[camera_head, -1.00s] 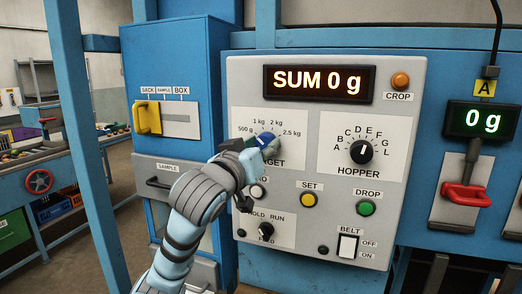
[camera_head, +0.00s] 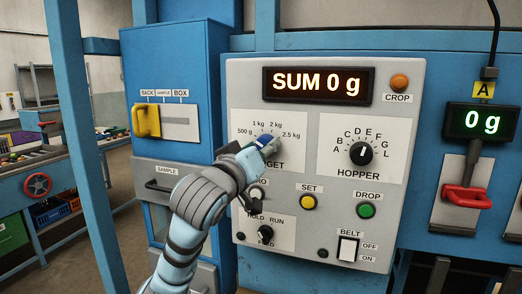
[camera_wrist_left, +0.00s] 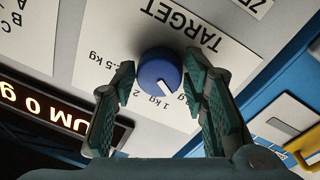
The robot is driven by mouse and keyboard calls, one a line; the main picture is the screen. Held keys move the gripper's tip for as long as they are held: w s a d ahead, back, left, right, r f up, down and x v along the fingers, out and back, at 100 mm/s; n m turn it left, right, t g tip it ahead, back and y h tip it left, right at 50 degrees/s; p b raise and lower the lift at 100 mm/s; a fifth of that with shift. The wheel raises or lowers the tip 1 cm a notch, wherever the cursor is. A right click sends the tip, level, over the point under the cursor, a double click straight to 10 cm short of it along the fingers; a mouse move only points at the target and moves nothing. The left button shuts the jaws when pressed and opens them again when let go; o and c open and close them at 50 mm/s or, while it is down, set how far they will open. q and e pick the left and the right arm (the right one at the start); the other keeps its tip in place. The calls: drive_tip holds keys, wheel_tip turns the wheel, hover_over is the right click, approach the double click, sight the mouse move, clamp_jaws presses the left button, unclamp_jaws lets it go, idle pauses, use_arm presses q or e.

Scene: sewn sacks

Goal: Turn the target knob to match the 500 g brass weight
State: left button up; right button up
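The blue target knob (camera_head: 264,140) is on the upper left of the grey control panel, under a scale from 500 g to 2.5 kg. In the left wrist view, the knob (camera_wrist_left: 159,74) has a white pointer, aimed towards the side between the 1 kg mark and a label partly hidden by a finger. My left gripper (camera_head: 262,150) is at the knob; its fingers (camera_wrist_left: 158,84) stand open on both sides of it, with small gaps showing. It hides part of the TARGET label in the head view. I see no brass weight. My right gripper is not in view.
The hopper knob (camera_head: 361,152) is to the right. The SET button (camera_head: 308,201), DROP button (camera_head: 366,209) and belt switch (camera_head: 347,246) are lower down. Above, the SUM display (camera_head: 318,84) reads 0 g. A red lever (camera_head: 466,196) sticks out at the right.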

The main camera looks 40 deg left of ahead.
sight(267, 100)
use_arm(q)
drive_tip(key=shift+o, duration=1.2)
wheel_tip(267, 100, up, 10)
drive_tip(key=shift+d+r, duration=0.1)
drive_tip(key=shift+a, duration=0.2)
